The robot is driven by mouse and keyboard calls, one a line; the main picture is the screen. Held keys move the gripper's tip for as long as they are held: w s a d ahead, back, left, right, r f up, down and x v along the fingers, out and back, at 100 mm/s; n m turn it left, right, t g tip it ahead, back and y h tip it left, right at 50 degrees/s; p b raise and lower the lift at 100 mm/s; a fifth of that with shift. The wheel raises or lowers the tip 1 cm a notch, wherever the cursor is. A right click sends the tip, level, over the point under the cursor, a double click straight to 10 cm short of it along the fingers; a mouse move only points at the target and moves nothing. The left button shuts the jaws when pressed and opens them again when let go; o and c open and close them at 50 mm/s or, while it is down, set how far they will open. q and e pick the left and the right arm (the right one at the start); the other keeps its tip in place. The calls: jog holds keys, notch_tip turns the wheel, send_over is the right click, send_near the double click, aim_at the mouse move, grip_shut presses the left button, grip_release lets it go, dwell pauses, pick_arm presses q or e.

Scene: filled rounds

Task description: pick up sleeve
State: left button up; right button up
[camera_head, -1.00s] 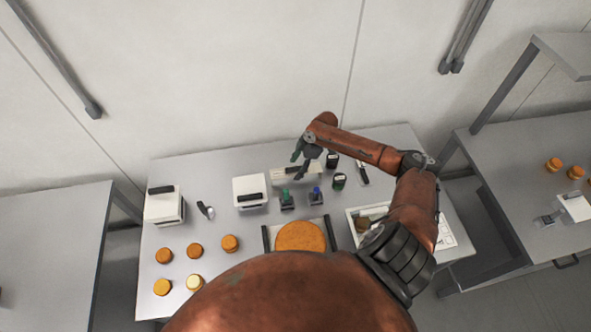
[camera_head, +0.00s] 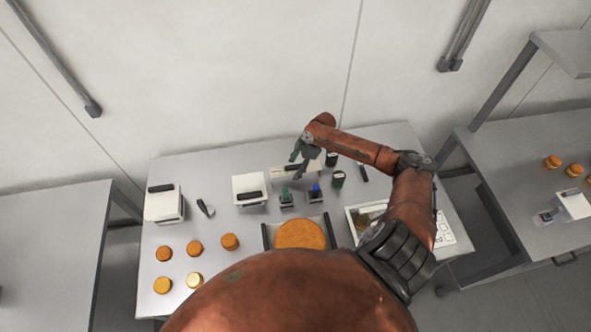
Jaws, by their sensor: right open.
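My right gripper (camera_head: 299,166) is open, its fingers pointing down at the back middle of the grey table. It is over or just in front of a long, low white piece (camera_head: 283,177), which looks like the sleeve, though I cannot be sure. The gripper and forearm hide part of this piece. I cannot tell whether the fingers touch it. My left gripper is not in view.
Two small stamps, green-topped (camera_head: 286,199) and blue-topped (camera_head: 315,196), stand close in front. Dark jars (camera_head: 338,180) are to the right. A white box (camera_head: 249,188) is left. An orange round (camera_head: 300,234) lies front centre; several small rounds (camera_head: 195,248) lie front left.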

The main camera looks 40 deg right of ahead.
jog(key=shift+c, duration=0.7)
jog(key=c, duration=1)
jog(key=shift+r, duration=0.1)
